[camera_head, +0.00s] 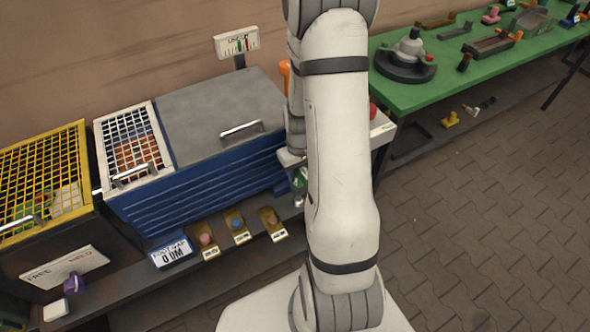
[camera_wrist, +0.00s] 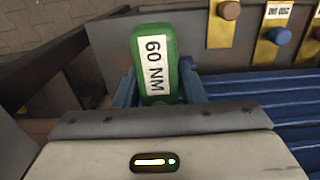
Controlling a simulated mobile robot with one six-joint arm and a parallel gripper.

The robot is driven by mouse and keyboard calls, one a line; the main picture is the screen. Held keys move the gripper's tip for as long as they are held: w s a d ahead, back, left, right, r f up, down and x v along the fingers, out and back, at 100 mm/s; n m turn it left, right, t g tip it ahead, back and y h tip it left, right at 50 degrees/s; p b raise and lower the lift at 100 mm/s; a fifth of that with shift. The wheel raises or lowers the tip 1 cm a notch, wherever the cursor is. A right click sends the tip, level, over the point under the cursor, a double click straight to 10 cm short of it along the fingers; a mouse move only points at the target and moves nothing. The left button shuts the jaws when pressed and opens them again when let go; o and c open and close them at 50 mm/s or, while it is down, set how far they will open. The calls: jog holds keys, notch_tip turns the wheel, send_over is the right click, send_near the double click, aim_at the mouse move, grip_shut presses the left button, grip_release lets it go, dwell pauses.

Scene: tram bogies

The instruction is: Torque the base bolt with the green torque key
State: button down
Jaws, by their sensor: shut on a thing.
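The green torque key (camera_wrist: 172,50) is a green block with a white label reading "60 NM". In the wrist view it stands between the blue fingers of my gripper (camera_wrist: 160,88), which is shut on it. In the head view my arm covers most of my gripper, and only a small green part of the key (camera_head: 300,179) shows beside the arm, near the right end of the blue cabinet. I cannot make out the base bolt in either view.
A blue cabinet (camera_head: 205,185) with a grey lid and a white mesh hatch stands beside a yellow-meshed box (camera_head: 45,190). Several knobs on yellow plates (camera_head: 238,228) line the shelf below. A green table (camera_head: 430,92) with tools stands at the right. The paved floor is clear.

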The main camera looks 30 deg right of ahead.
aim_at(298, 185)
dwell(0.4)
jog(key=shift+f+b, duration=0.15)
jog(key=shift+b, duration=0.15)
jog(key=shift+f+b, duration=2.65)
jog(key=shift+f, duration=0.5)
jog(key=shift+m, duration=1)
jog(key=shift+a+m+b, duration=0.1)
jog(key=shift+m+b, duration=0.2)
jog(key=shift+m, duration=0.7)
